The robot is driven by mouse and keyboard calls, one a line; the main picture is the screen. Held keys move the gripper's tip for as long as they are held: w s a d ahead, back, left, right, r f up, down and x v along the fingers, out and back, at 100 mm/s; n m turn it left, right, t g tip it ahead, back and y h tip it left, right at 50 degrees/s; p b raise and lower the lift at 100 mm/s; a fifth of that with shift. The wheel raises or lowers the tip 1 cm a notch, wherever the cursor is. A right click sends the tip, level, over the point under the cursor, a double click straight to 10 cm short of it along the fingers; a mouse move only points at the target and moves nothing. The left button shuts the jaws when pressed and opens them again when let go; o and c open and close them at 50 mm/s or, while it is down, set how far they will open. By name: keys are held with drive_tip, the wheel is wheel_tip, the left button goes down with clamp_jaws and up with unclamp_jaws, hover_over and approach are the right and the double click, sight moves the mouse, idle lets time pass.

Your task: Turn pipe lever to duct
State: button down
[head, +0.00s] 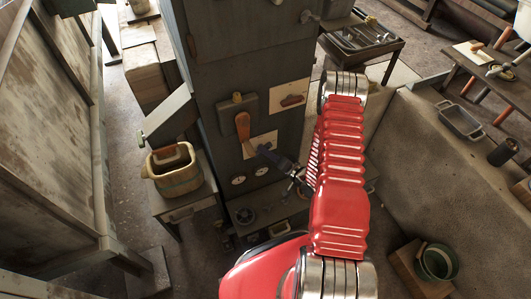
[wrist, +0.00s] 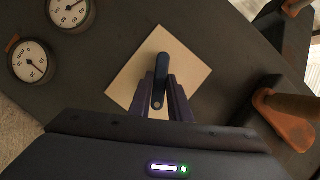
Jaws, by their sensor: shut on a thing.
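A small dark blue-grey lever (wrist: 158,72) sits on a pale square plate (wrist: 190,62) in the wrist view. It points up in that picture, a little off the plate's upright diagonal. My gripper (wrist: 160,88) is shut on this lever, with one finger on each side. In the head view my gripper (head: 266,150) reaches the pale plate (head: 262,139) on the front of a tall dark cabinet (head: 225,75), and hides most of the lever. No label naming pipe or duct can be read.
A larger orange-handled lever (head: 243,127) stands close to my gripper; its orange part (wrist: 285,125) is at right in the wrist view. Another plate with a red-brown lever (head: 291,100) is above right. Two gauges (head: 238,180) are below. A slanted grey chute (head: 166,112) is at left.

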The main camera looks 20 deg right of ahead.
drive_tip(key=n+h, duration=0.1)
drive_tip(key=n, duration=0.1)
drive_tip(key=n+g+h, duration=0.1)
drive_tip(key=n+h, duration=0.1)
drive_tip(key=n, duration=0.1)
drive_tip(key=n+h, duration=0.2)
drive_tip(key=n, duration=0.1)
drive_tip(key=shift+s+a+g, duration=0.15)
drive_tip(key=shift+a+g, duration=0.15)
drive_tip(key=shift+a, duration=0.05)
idle(0.4)
drive_tip(key=c, duration=1.7)
unclamp_jaws()
drive_tip(key=shift+r, duration=0.1)
drive_tip(key=v, duration=1.3)
drive_tip(key=shift+s+a, duration=0.15)
drive_tip(key=shift+s, duration=0.1)
